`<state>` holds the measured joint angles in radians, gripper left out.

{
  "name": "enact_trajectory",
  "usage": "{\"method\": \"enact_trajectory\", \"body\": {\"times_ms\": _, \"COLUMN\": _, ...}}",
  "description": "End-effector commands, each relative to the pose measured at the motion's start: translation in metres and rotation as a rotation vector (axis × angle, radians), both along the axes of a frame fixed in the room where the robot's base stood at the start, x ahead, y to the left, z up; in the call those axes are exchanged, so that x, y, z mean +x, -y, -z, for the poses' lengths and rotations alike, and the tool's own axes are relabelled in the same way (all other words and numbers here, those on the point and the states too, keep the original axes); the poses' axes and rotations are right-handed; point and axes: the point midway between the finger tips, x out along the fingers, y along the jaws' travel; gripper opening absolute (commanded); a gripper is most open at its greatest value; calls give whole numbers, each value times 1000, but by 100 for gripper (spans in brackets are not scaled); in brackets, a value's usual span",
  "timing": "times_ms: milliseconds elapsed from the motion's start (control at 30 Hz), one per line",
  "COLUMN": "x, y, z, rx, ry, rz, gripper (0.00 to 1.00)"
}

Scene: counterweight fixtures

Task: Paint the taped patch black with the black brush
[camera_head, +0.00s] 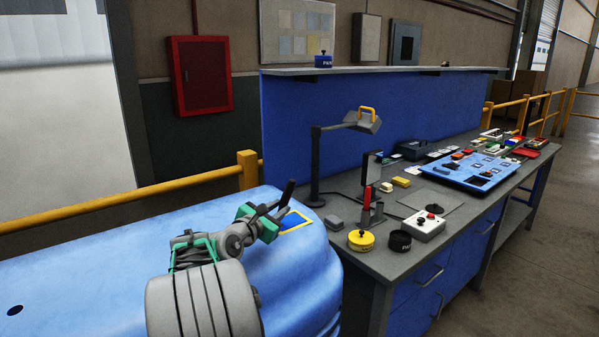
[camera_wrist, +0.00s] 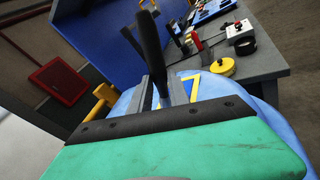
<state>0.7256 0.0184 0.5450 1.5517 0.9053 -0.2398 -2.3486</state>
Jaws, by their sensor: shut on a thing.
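My gripper (camera_head: 270,212) is shut on the black brush (camera_head: 286,194), whose dark handle points up and tilts slightly right. In the wrist view my gripper (camera_wrist: 164,92) has its fingers around the brush (camera_wrist: 150,45); the bristle end is hidden. The taped patch (camera_head: 292,223), dark blue inside a yellow tape border, lies on the light blue curved body just right of my gripper. Part of its yellow border (camera_wrist: 191,86) shows behind the fingers in the wrist view. No black paint is visible on the part I see.
A yellow rail (camera_head: 130,203) runs behind the blue body.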

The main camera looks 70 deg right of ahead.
Motion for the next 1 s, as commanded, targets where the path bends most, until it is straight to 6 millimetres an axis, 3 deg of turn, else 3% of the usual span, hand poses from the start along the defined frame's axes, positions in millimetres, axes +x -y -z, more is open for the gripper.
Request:
{"method": "enact_trajectory", "body": {"times_ms": 67, "x": 1, "y": 0, "z": -25, "rx": -5, "ry": 4, "rz": -2, "gripper": 0}}
{"method": "enact_trajectory", "body": {"times_ms": 600, "x": 9, "y": -5, "z": -70, "rx": -2, "ry": 0, "rz": -16, "gripper": 0}}
{"method": "enact_trajectory", "body": {"times_ms": 1000, "x": 10, "y": -6, "z": -79, "rx": -1, "ry": 0, "rz": -18, "gripper": 0}}
